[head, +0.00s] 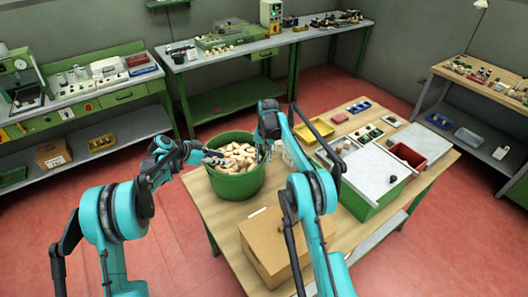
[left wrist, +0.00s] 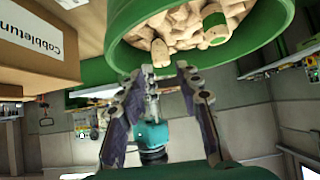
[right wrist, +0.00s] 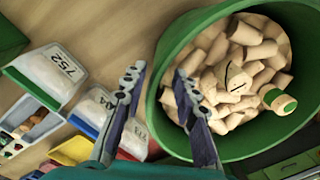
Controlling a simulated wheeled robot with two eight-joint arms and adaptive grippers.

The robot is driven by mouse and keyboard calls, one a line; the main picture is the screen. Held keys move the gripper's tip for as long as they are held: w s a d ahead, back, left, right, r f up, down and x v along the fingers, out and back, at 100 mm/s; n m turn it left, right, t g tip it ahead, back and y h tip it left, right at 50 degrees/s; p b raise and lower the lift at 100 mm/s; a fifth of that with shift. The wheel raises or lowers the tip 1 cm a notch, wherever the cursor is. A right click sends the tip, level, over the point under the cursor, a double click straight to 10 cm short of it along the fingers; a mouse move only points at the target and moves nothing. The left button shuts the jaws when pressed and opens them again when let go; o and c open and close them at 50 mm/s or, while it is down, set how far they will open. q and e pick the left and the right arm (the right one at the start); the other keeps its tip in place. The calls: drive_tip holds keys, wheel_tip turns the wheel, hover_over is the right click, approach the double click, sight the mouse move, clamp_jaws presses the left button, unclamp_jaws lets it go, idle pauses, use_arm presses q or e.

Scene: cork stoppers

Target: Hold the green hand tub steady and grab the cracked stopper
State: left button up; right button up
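The green hand tub (head: 235,188) stands on the wooden table, full of pale cork stoppers. In the right wrist view a stopper with a dark crack line (right wrist: 235,76) lies on top of the pile. A stopper with a green band (right wrist: 278,101) lies near it; a green-banded one also shows in the left wrist view (left wrist: 214,28). My left gripper (left wrist: 163,72) is open and empty at the tub's left rim; whether it touches is unclear. My right gripper (right wrist: 159,75) is open and empty above the tub's right rim, beside the stoppers.
A cardboard box (head: 270,245) stands on the table in front of the tub. Labelled bins, including a yellow one (head: 316,130), sit to the tub's right.

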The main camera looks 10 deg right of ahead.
drive_tip(key=shift+f, duration=0.8)
clamp_jaws()
